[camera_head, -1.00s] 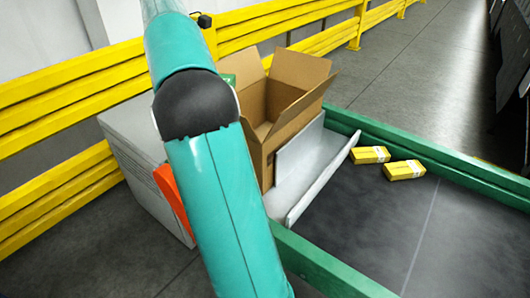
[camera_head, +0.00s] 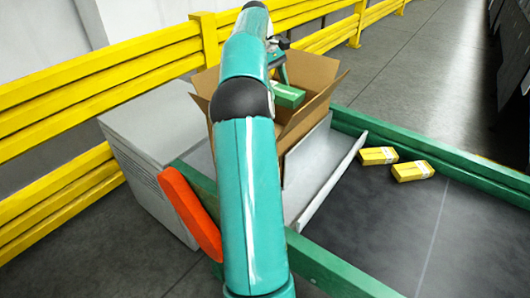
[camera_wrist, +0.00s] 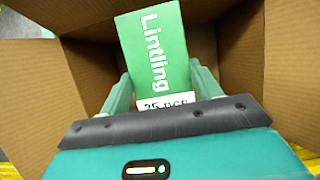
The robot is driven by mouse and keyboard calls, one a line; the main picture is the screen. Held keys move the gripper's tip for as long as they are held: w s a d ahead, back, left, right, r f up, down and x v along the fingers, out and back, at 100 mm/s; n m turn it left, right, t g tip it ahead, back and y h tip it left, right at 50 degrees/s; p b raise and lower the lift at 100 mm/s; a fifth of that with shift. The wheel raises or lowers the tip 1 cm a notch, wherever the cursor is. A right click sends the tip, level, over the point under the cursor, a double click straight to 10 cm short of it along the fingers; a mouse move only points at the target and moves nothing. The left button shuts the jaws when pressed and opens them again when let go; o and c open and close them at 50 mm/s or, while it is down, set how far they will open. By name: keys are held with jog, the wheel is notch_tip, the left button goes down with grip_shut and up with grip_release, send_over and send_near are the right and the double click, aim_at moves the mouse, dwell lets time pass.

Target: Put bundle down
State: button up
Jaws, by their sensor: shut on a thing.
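In the wrist view the brown box walls (camera_wrist: 85,65) surround the bundle. How far the bundle is above the box floor cannot be told. My arm hides the box's left part in the head view.
The box stands on a grey metal ledge (camera_head: 325,165) at the end of a dark conveyor (camera_head: 385,235) with green rails. Two yellow packs (camera_head: 378,156) (camera_head: 412,171) lie on the belt. A grey cabinet (camera_head: 150,165) and yellow guard rails (camera_head: 110,75) stand left and behind.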

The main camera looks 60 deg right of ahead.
jog(key=shift+w+d+f, duration=0.1)
jog(key=shift+w+f, duration=0.05)
jog(key=shift+f, duration=0.15)
notch_tip(320, 180, down, 18)
jog(key=shift+s+r, duration=0.15)
jog(key=shift+s, duration=0.25)
jog(key=shift+d, duration=0.1)
jog(key=shift+f, duration=0.4)
jog(key=shift+f, duration=0.2)
jog(key=o, duration=1.1)
jog(key=shift+c, duration=0.2)
